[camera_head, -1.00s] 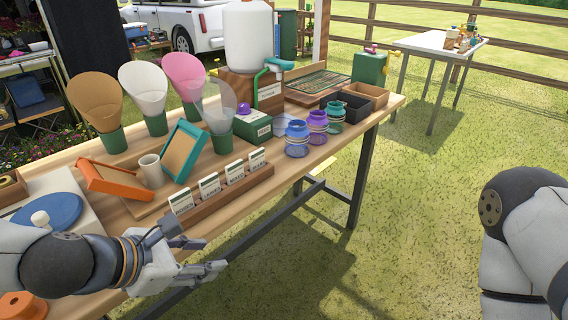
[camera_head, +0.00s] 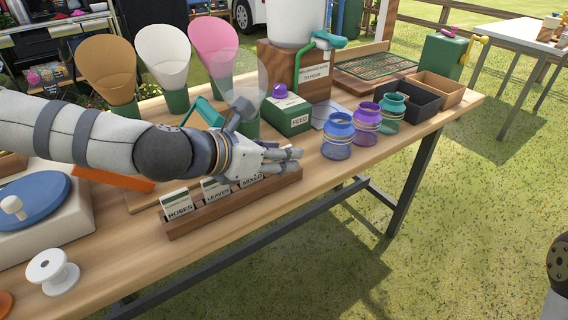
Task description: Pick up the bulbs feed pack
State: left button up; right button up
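A wooden rack (camera_head: 235,212) near the table's front edge holds a row of upright label packs. The roses pack (camera_head: 177,204), the leaves pack (camera_head: 214,191) and the mixed pack (camera_head: 252,182) show. The rack's right end, where a fourth pack stood earlier, is covered by my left gripper (camera_head: 291,160), so I cannot make out the bulbs pack. My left gripper reaches over that end with its fingers pointing right. Its fingers look close together, and whether they hold anything is hidden. My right gripper is out of view.
A green feed box (camera_head: 288,117) stands behind the rack. Blue (camera_head: 338,137), purple (camera_head: 367,123) and green (camera_head: 391,110) jars stand to the right. Flower cones line the back left.

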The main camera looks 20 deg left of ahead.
pick_arm(q)
jog(key=shift+w+d+f, duration=0.25)
jog(key=shift+w+d, duration=0.05)
jog(key=shift+w, duration=0.2)
grip_shut()
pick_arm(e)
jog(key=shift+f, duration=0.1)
pick_arm(q)
jog(key=shift+r, duration=0.1)
